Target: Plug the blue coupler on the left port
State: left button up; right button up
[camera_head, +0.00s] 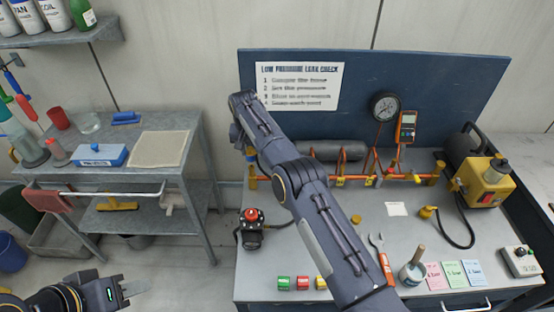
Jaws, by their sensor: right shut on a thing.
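My right arm reaches across the bench from the front. Its gripper (249,155) is at the left end of the orange pipe manifold (350,178), close to the yellow fitting (251,182) there, which looks like the left port. I cannot tell whether the held thing touches the port. My left gripper (128,288) is at the lower left, away from the bench, with its fingers seemingly apart and nothing between them.
A red-topped device (251,228) with a black hose stands at the bench's left. A gauge (384,107), a yellow machine (486,182), a wrench (377,243) and a cup (411,275) are further right. A grey side table (190,150) stands left, with a floor gap between.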

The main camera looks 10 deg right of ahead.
aim_at(251, 166)
jog(key=shift+a, duration=0.1)
dwell(0.3)
jog(key=shift+s+a+b, duration=0.1)
jog(key=shift+s+b, duration=0.05)
jog(key=shift+b, duration=0.45)
jog(key=shift+f, duration=0.1)
jog(key=shift+f+b, duration=0.65)
jog(key=shift+f, duration=0.6)
jog(key=shift+p, duration=0.7)
dwell(0.8)
jog(key=shift+f+b, duration=0.55)
jog(key=shift+f, duration=0.4)
dwell(0.6)
